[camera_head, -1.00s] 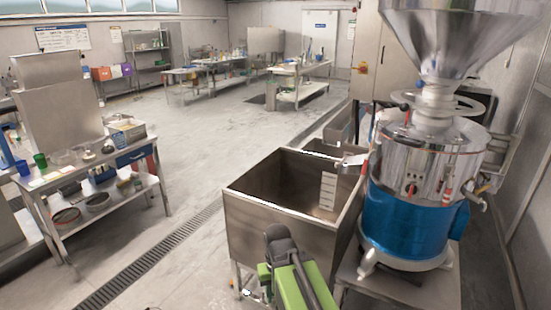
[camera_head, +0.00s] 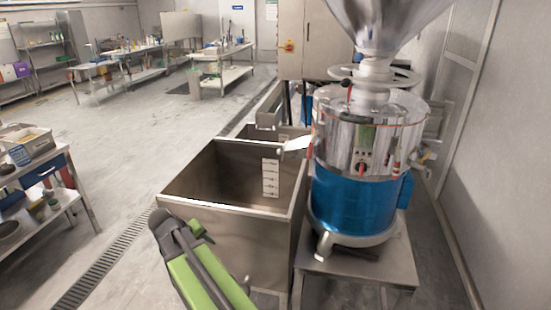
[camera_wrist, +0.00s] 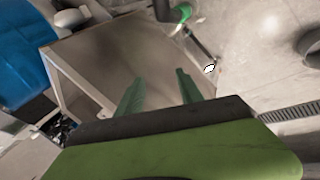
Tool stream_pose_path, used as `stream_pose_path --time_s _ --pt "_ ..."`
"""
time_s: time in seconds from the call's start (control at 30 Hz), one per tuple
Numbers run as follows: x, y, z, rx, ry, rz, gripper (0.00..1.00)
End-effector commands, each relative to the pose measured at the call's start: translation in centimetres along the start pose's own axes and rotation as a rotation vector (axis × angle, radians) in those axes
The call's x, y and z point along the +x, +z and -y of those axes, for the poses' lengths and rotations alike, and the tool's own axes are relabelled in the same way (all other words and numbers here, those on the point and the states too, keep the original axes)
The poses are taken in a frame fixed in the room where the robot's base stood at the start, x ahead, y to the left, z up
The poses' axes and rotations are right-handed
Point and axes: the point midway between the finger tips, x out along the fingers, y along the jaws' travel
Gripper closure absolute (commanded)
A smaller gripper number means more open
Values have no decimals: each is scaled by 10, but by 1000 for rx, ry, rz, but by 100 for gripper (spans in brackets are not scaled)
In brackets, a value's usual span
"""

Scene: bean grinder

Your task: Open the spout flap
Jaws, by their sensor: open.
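The bean grinder (camera_head: 365,155) has a steel hopper, a shiny steel drum and a blue lower body. Its spout (camera_head: 297,143) sticks out from the drum's left side, above the edge of the steel bin (camera_head: 225,225). The spout is small here, and I cannot tell how its flap stands. My green and dark arm is low in the head view, in front of the bin and left of the grinder. In the wrist view my gripper (camera_wrist: 159,78) has two green fingers apart, with nothing between them. The spout is not clear in the wrist view.
The grinder stands on a steel stand (camera_head: 375,262) close to the right wall. A side table (camera_head: 45,215) with containers is at the left. A floor drain (camera_head: 100,270) runs left of the bin. The floor between is clear.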

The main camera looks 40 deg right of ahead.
Motion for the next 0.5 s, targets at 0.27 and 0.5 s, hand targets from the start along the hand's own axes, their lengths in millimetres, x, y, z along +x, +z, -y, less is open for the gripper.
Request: stream_pose_path --time_s 0.27,0.5 --pt "36 -85 -250 -129 818 -102 56" --pt "16 -103 -307 -234 1047 -102 56"
